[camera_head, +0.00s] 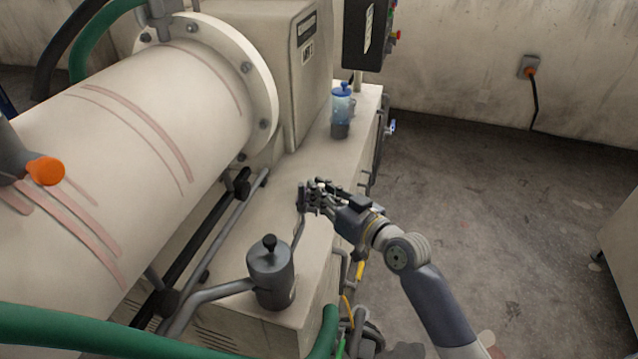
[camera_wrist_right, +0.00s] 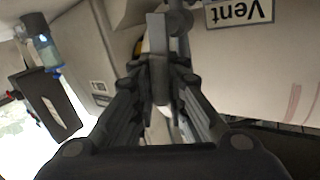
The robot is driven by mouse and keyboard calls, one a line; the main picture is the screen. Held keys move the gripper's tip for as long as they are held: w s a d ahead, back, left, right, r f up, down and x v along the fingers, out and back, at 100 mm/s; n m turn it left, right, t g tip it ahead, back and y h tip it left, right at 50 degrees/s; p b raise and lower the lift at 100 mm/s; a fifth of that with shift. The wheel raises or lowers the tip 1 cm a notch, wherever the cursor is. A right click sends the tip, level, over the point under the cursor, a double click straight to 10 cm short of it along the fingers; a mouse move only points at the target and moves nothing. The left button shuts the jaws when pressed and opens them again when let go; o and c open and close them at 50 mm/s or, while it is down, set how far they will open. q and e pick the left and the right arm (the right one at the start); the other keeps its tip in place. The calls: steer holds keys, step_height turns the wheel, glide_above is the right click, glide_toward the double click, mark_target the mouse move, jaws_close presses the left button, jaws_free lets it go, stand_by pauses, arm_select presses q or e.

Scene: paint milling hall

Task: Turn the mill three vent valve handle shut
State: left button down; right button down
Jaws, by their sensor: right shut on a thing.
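My right gripper (camera_head: 314,194) reaches in from the right over the machine's base. In the right wrist view, its fingers (camera_wrist_right: 160,85) are shut on a flat grey bar, the vent valve handle (camera_wrist_right: 157,35). A label reading "Vent" (camera_wrist_right: 240,12) shows upside down beside the handle. In the head view, the grey handle (camera_head: 301,195) shows at the fingertips, and the fingers partly hide it. The valve's body is mostly hidden, and I cannot read the handle's angle well. My left gripper is not in view.
The large cream mill drum (camera_head: 150,130) fills the left. A grey lidded pot (camera_head: 271,272) with a pipe stands near the front of the base. A blue-topped bottle (camera_head: 342,110) stands behind the gripper. Green hoses (camera_head: 130,338) cross the front. Floor at right is clear.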

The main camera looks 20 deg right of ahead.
steer(key=w+d+f+m+g+y+p, duration=0.2)
steer(key=f+m+g+p, duration=0.3)
steer(key=m+g+p, duration=0.3)
steer(key=shift+w+d+m+g+y, duration=0.3)
steer(key=shift+w+m+g, duration=0.45)
steer(key=shift+m, duration=0.15)
stand_by(0.4)
steer(key=c, duration=1.6)
jaws_free()
steer(key=shift+s, duration=0.1)
steer(key=v, duration=1.2)
steer(key=shift+d, duration=0.1)
